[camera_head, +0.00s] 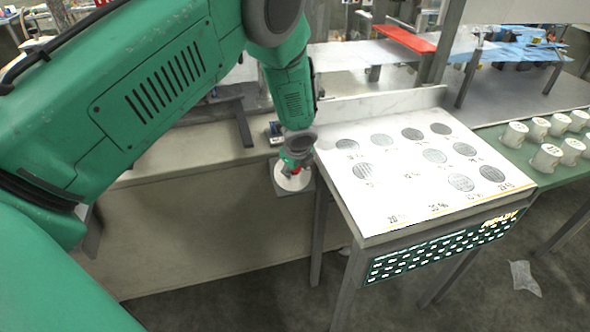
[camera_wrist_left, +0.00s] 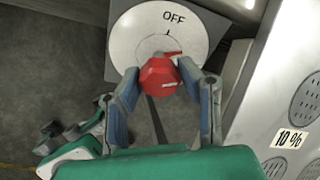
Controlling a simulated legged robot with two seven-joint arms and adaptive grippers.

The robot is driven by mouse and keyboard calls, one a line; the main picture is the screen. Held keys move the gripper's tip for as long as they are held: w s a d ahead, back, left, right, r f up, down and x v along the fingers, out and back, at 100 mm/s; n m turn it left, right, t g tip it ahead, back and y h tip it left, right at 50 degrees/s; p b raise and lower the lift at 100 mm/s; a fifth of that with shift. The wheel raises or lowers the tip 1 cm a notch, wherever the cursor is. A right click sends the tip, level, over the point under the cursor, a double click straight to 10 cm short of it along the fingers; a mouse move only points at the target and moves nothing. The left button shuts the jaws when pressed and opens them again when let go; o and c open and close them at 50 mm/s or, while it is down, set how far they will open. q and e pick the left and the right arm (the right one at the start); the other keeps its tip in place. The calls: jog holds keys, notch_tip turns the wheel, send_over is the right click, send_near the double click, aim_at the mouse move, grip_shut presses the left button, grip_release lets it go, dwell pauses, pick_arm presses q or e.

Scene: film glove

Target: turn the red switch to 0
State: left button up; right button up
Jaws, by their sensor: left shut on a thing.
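The red switch (camera_wrist_left: 159,77) is a red knob with a pointed tip on a round white dial (camera_wrist_left: 140,35) marked OFF. In the left wrist view my left gripper (camera_wrist_left: 160,88) has its two fingers on either side of the knob and is shut on it. The knob's tip points to the right, away from the OFF mark at the top. In the head view the white dial (camera_head: 292,178) shows under my left gripper (camera_head: 294,160), left of the white panel table. Any 0 mark is hidden or not readable. My right gripper is not in view.
A white sloped panel (camera_head: 410,190) with several round grey patches and percent labels stands right of the dial; its edge is close to the gripper. Several white cups (camera_head: 545,157) stand on a green table at the right. A clear scrap (camera_head: 524,278) lies on the floor.

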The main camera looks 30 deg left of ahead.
pick_arm(q)
jog(key=n+b, duration=0.2)
jog(key=n, duration=0.4)
jog(key=shift+t, duration=0.4)
jog(key=n+b, duration=0.1)
jog(key=n, duration=0.4)
jog(key=shift+d+t+b, duration=0.1)
jog(key=shift+t+b, duration=0.2)
jog(key=shift+t, duration=0.1)
jog(key=shift+n, duration=0.4)
jog(key=o, duration=1.1)
jog(key=shift+y, duration=0.3)
